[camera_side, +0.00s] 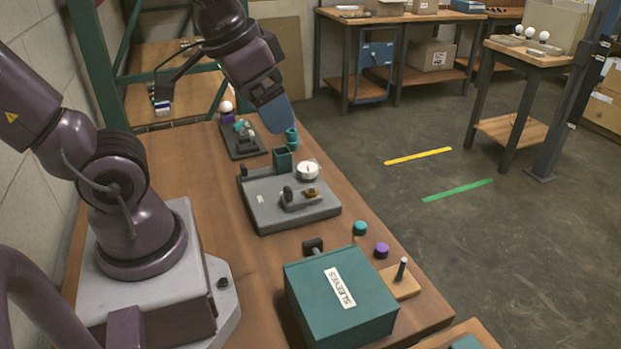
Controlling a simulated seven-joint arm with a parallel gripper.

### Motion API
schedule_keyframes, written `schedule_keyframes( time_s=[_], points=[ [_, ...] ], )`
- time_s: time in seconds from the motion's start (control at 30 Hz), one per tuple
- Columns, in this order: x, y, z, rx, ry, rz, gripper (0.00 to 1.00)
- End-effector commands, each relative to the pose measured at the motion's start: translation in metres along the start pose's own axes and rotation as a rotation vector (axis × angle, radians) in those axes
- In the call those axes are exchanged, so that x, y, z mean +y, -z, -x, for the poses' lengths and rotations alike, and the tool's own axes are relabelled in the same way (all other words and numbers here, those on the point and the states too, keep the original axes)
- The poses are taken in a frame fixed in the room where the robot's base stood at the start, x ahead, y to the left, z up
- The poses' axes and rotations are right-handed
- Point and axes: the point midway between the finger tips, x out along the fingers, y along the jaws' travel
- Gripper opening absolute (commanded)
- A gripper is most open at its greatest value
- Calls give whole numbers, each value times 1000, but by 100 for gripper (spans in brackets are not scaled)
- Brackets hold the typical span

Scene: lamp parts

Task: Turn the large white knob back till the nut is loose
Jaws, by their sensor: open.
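The large white knob (307,171) is a round white disc near the back right of a grey fixture plate (265,212) on the bench. A small brass-coloured piece (311,193) sits just in front of the knob, beside a dark upright disc (288,194); I cannot tell whether it is the nut. My gripper (277,122) is open, pointing down, above and behind the fixture, to the left of the knob and apart from it. Its blue fingers overlap in this view, so the gap between them is hidden.
A teal square holder (282,160) and teal round parts (291,138) stand near the knob. A smaller dark plate (241,142) with parts lies behind. A teal SLEEVES box (341,295), loose teal (360,228) and purple (381,249) caps and a peg board (403,281) are in front.

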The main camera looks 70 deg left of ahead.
Motion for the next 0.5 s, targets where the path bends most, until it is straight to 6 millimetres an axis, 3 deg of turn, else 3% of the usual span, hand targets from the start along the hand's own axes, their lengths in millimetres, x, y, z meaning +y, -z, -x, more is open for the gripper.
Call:
schedule_keyframes(
  time_s=[0.2, 0.37, 0.5],
  points=[
    [-46, 34, -45, -195, 43, 123, 80],
    [-89, 58, -85, -301, 39, 113, 80],
    [-134, 70, -129, -376, 12, 60, 80]
  ],
)
